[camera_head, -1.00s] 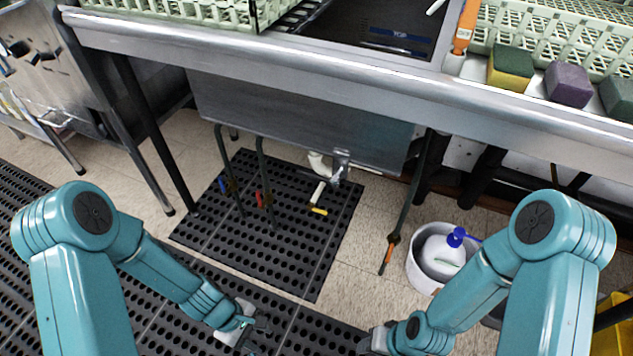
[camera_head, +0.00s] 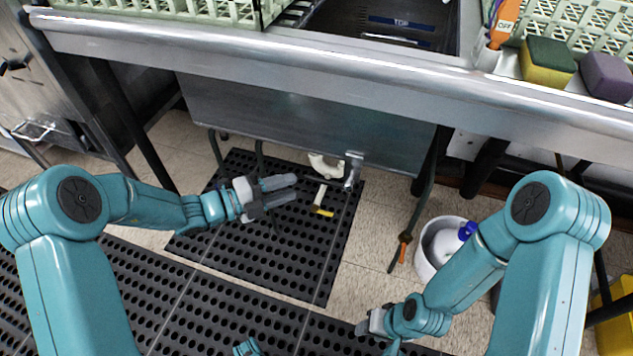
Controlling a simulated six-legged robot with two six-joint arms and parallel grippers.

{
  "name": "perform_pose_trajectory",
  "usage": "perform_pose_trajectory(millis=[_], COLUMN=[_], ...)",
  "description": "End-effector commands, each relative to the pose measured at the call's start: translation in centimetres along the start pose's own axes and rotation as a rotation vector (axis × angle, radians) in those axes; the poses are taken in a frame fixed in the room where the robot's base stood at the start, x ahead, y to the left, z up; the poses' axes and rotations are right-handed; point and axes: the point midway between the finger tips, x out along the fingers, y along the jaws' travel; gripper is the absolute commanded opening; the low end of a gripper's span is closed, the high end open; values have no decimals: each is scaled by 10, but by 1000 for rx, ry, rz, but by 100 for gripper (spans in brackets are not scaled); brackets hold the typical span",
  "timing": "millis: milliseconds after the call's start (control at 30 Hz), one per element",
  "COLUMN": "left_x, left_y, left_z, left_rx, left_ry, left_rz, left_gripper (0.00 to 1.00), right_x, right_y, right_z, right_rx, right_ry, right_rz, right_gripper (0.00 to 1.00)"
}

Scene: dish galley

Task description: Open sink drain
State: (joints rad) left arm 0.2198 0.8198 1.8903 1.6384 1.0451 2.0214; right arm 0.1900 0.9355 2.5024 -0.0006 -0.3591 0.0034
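The sink basin (camera_head: 290,115) hangs under the steel counter. Below it are a metal drain fitting (camera_head: 353,168) and a white pipe piece (camera_head: 325,167). A light bar with a yellow end (camera_head: 322,211) shows just left of the fitting; I cannot tell if it is the drain handle. My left gripper (camera_head: 286,191) is under the basin, left of the yellow-ended bar and apart from it in the picture. Its two fingers point right with a gap between them, and it looks empty. My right gripper (camera_head: 368,325) is low in the view, partly hidden by its arm.
The steel counter edge (camera_head: 300,52) runs above my arms. A leg or hose with an orange part (camera_head: 402,247) stands right of the drain. A white bucket (camera_head: 427,262) holds a blue-topped container (camera_head: 467,231). Black perforated mats (camera_head: 285,262) cover the floor. Sponges (camera_head: 547,62) sit on the counter.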

Motion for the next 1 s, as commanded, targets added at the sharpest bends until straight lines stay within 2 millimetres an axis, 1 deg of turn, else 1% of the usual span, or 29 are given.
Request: perform_pose_trajectory(millis=[33, 100, 200, 333, 500, 767, 800, 867, 900, 1000], left_x=[15, 32, 53, 72, 84, 84, 84, 84, 84, 84], left_y=[5, 4, 4, 3, 1, 0, 0, 0, 0, 0], left_z=[-1, -1, -1, 0, 2, 4, 4, 4, 4, 3], left_rx=[2, 4, 3, 3, 2, 2, 2, 2, 2, 2], left_ry=[5, 6, 6, 5, 5, 3, 3, 3, 3, 3], left_rz=[1, 0, 1, 2, 2, 2, 2, 2, 2, 2], left_gripper=[39, 39, 39, 39, 39, 39, 33, 13, 0, 0], right_x=[8, 12, 18, 22, 24, 24, 24, 24, 24, 24], right_y=[4, 6, 9, 12, 13, 13, 13, 13, 13, 13], right_z=[-2, -3, -5, -6, -7, -8, -8, -8, -8, -7], right_rx=[3, 7, 11, 15, 18, 18, 18, 18, 18, 18], right_ry=[4, 8, 12, 16, 19, 19, 19, 19, 19, 19], right_rz=[0, 1, 1, 2, 2, 2, 2, 2, 2, 2], right_gripper=[43, 43, 43, 43, 43, 43, 43, 43, 43, 43])
